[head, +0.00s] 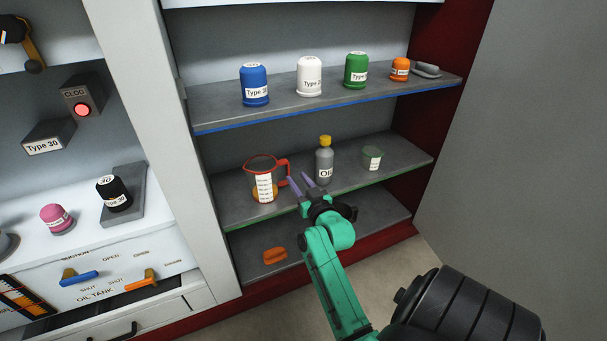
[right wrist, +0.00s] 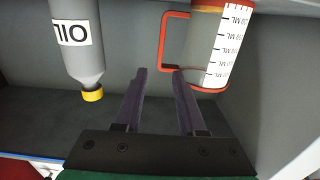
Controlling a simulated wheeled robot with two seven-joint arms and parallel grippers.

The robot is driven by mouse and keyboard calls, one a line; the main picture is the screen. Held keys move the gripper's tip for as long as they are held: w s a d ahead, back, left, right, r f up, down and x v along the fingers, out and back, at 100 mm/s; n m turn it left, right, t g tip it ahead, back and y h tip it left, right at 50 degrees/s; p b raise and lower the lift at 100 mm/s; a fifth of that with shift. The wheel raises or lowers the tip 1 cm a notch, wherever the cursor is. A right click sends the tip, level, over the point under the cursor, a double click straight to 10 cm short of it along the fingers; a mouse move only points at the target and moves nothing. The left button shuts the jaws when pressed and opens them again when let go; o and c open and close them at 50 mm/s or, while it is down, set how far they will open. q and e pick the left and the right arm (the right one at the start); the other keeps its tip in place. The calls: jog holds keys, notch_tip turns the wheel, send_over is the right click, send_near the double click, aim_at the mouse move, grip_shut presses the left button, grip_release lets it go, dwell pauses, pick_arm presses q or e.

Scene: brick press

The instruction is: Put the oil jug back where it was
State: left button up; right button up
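The oil jug (head: 264,184) is a clear measuring jug with a red rim, a red handle and a white scale label. It stands upright on the middle shelf (head: 398,161), with a little amber colour low inside. My right gripper (head: 299,181) is open and empty in front of the shelf, just right of the jug. In the right wrist view, which shows things upside down, the jug (right wrist: 205,45) is at the upper right. Its handle lies just beyond the gap between my fingertips (right wrist: 160,71); I cannot tell whether they touch it. My left gripper is not in view.
A grey OIL bottle (head: 324,166) with a yellow cap stands close right of the jug, and a small labelled cup (head: 372,158) farther right. Blue, white, green and orange canisters stand on the upper shelf (head: 215,119). An orange object (head: 275,255) lies on the bottom shelf.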

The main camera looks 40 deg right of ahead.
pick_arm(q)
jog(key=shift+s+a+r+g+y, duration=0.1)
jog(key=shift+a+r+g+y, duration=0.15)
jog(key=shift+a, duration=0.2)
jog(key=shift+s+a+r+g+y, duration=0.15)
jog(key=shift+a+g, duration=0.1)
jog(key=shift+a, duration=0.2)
pick_arm(e)
jog(key=s+a+f+n+g+y, duration=0.2)
jog(key=s+a+f, duration=0.3)
jog(key=a, duration=0.5)
jog(key=s+a+f+n+g+y, duration=0.2)
jog(key=s+a+f+g+y, duration=0.2)
jog(key=a, duration=0.7)
jog(key=s+a+f+n+g+y, duration=0.2)
jog(key=s+a+f+g+y, duration=0.2)
jog(key=s+a+f, duration=0.4)
jog(key=s+a, duration=0.1)
jog(key=a, duration=0.2)
jog(key=shift+s+n, duration=0.15)
jog(key=shift+n, duration=0.25)
pick_arm(q)
jog(key=shift+p, duration=0.35)
pick_arm(e)
jog(key=shift+r, duration=0.1)
